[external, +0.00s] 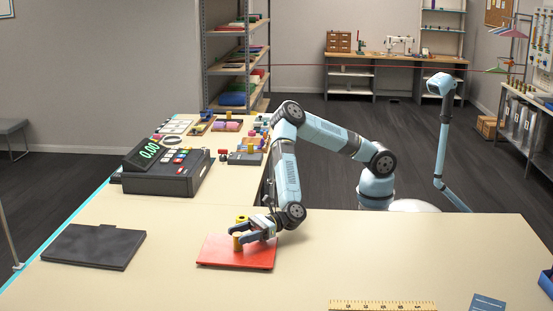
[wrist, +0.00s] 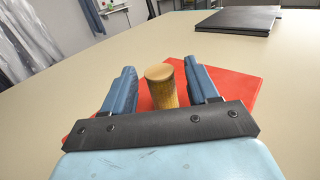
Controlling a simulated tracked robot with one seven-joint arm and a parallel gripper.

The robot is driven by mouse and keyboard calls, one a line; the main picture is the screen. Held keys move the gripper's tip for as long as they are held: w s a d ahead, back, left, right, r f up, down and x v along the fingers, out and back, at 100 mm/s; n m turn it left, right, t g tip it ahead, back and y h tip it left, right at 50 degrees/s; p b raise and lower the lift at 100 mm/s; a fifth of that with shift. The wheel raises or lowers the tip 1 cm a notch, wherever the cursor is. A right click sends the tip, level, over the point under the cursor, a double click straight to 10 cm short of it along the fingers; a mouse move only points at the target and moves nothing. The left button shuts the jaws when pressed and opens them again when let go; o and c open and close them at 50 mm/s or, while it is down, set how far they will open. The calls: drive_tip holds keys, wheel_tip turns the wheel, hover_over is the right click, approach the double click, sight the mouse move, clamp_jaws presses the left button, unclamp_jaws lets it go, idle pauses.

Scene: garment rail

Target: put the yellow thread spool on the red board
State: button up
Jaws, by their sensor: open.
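The red board (external: 225,256) lies flat on the table; it also shows in the wrist view (wrist: 240,82). The yellow thread spool (wrist: 162,90) stands upright on the red board in the wrist view, between the two fingers. My gripper (wrist: 157,82) is open, with a finger on either side of the spool and small gaps visible. In the external view my gripper (external: 246,232) is low over the board and partly hides the yellow spool (external: 237,243). Another yellow patch shows just behind the fingers; I cannot tell if it is a separate thing.
A black flat board (external: 93,246) lies to the left on the table. A yellow ruler (external: 382,305) lies at the front right. The table right of my gripper is mostly clear.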

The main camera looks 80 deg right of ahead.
drive_tip(key=v, duration=1.2)
drive_tip(key=shift+r, duration=0.1)
